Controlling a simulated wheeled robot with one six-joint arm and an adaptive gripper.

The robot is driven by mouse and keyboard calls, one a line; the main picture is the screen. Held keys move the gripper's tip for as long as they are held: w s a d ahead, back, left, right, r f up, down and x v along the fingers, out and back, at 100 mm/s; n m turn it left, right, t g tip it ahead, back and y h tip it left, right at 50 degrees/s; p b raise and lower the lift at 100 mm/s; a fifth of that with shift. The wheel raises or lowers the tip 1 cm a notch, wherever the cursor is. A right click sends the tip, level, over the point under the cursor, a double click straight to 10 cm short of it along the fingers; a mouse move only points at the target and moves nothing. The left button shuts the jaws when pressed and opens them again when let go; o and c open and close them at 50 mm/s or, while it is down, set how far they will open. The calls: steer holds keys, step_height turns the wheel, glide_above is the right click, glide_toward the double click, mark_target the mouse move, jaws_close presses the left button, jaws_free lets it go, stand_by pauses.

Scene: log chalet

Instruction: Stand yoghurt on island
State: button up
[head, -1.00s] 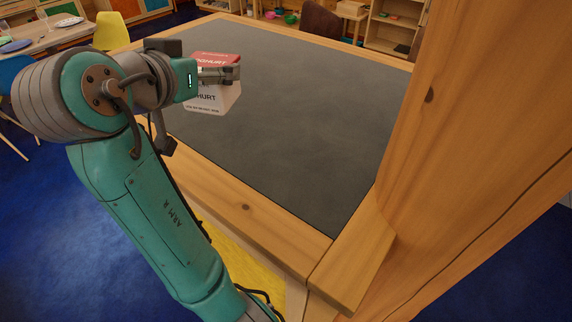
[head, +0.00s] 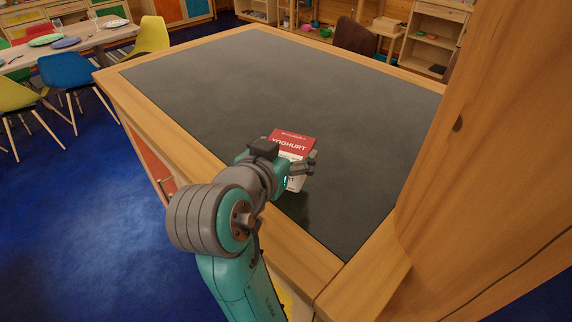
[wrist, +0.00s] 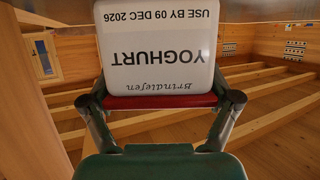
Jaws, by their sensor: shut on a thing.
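The yoghurt (head: 293,144) is a tub with a red top and white body, lettered YOGHURT. My gripper (head: 299,166) is shut on it, over the near part of the island (head: 270,85), which has a dark grey top with a wooden rim. In the wrist view the yoghurt (wrist: 156,48) appears upside down between my two fingers (wrist: 160,102), its red band nearest the palm. A dark shadow lies on the top just below the tub. I cannot tell whether its base touches the surface.
A thick wooden post (head: 490,150) rises at the right edge of the island. The rest of the island top is bare. A dining table (head: 70,45) with plates and chairs, including a blue chair (head: 72,72), stands at the left.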

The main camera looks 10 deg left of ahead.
steer(key=shift+f, duration=1.75)
steer(key=o, duration=1.2)
steer(key=shift+f, duration=0.15)
steer(key=shift+o, duration=0.2)
steer(key=shift+s+a+r, duration=0.1)
steer(key=shift+s+r, duration=0.05)
steer(key=shift+r, duration=0.1)
steer(key=v, duration=1.1)
steer(key=shift+s, duration=0.3)
steer(key=shift+s+a+r, duration=0.1)
